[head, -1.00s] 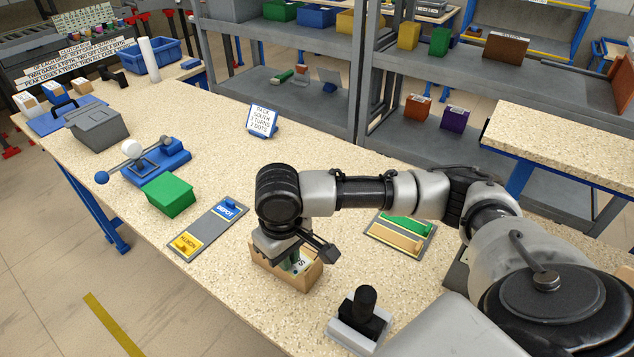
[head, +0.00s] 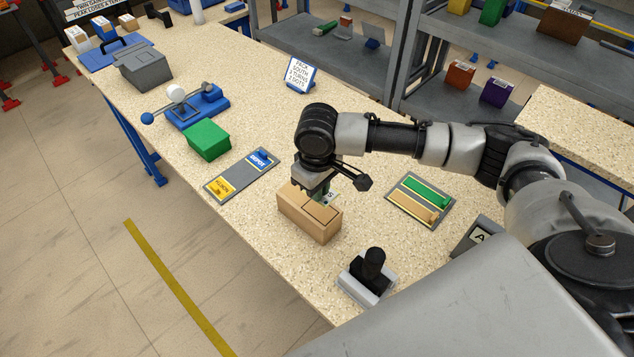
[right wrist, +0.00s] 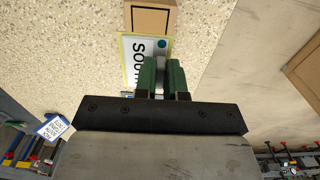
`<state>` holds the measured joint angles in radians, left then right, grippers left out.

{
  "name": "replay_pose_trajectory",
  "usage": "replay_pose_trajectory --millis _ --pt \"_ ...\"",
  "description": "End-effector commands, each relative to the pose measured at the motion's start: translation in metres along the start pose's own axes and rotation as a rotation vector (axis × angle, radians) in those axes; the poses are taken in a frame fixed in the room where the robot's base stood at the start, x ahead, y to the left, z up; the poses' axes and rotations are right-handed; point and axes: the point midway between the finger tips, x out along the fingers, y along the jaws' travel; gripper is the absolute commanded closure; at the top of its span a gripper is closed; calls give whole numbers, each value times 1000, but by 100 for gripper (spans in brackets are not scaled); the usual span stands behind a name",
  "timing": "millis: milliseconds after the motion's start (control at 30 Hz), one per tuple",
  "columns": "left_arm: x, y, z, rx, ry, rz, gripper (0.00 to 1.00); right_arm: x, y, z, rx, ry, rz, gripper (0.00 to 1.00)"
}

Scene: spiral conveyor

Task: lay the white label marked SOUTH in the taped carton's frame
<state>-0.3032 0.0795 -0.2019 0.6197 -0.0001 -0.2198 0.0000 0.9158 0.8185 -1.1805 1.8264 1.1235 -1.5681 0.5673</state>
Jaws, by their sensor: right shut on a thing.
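The tan carton (head: 308,215) stands on the speckled bench. A dark frame outline marks its top, which also shows at the top of the right wrist view (right wrist: 152,20). My right gripper (head: 322,192) is shut on the white SOUTH label (right wrist: 133,60), beside the carton's far right edge in the head view. My left gripper is not in view.
A black-handled stamp (head: 372,272) stands near the carton. A plate with yellow and blue labels (head: 232,181) lies left of it, a plate with green and tan bars (head: 418,203) right. A green box (head: 207,140) and a sign (head: 299,75) stand farther off.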

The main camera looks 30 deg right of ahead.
Motion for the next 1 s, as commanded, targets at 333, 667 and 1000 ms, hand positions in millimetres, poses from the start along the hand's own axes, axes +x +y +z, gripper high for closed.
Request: replay_pose_trajectory --millis 333,667,1000 --pt "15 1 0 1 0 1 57 39 -1 1 -1 -2 -2 100" --pt "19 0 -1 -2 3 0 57 55 0 0 0 -2 -1 100" --pt "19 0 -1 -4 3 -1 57 56 -1 0 -1 -1 -1 100"
